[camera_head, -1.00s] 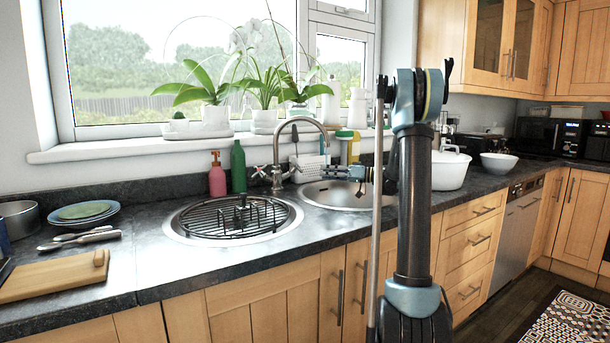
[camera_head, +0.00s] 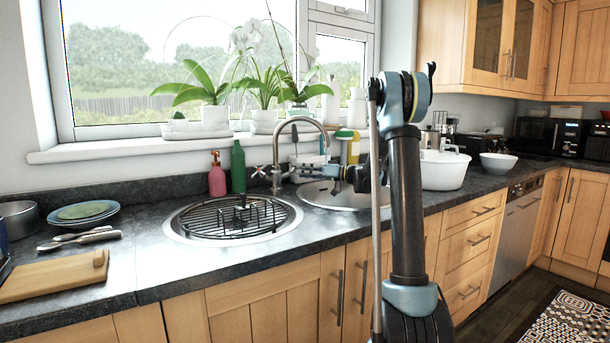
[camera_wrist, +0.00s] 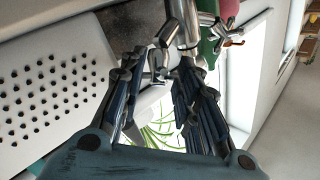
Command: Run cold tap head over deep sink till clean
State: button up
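The chrome tap (camera_head: 322,130) stands behind the two round sinks, its curved neck arching toward the right sink (camera_head: 345,198). A cross handle (camera_head: 259,171) shows on its left. The left sink (camera_head: 180,232) holds a black wire rack. My gripper (camera_head: 302,172) points left, close to the right side of the tap body, partly covering the handle there. In the wrist view my gripper (camera_wrist: 163,70) has its fingers apart, with chrome tap parts (camera_wrist: 187,32) at and just beyond the tips. I cannot tell whether they touch. No water shows.
A white perforated caddy (camera_wrist: 50,90) is close beside my fingers. A pink bottle (camera_head: 217,180) and a green bottle (camera_head: 238,168) stand left of the tap. A white pot (camera_head: 445,172) is right of my arm. A cutting board (camera_head: 50,277) lies at the left.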

grip_shut()
jog(key=shift+s+m+t, duration=0.15)
jog(key=shift+m+t, duration=0.15)
jog(key=shift+m, duration=0.1)
jog(key=m+t, duration=0.1)
jog(key=m+t+h, duration=0.1)
jog(key=s+m+t+h, duration=0.1)
jog(key=shift+a+r+m, duration=0.3)
jog(key=shift+m, duration=0.1)
jog(key=shift+s+a+r+m+t+h, duration=0.1)
jog(key=shift+m+t+h, duration=0.25)
jog(key=shift+m+h, duration=0.3)
jog(key=shift+s+a+r+m+t+h, duration=0.15)
jog(key=shift+m+t+h, duration=0.3)
jog(key=shift+m, duration=0.3)
jog(key=shift+s+a+r+m+t+h, duration=0.1)
jog(key=shift+m+t+h, duration=0.2)
jog(key=shift+m+h, duration=0.35)
grip_release()
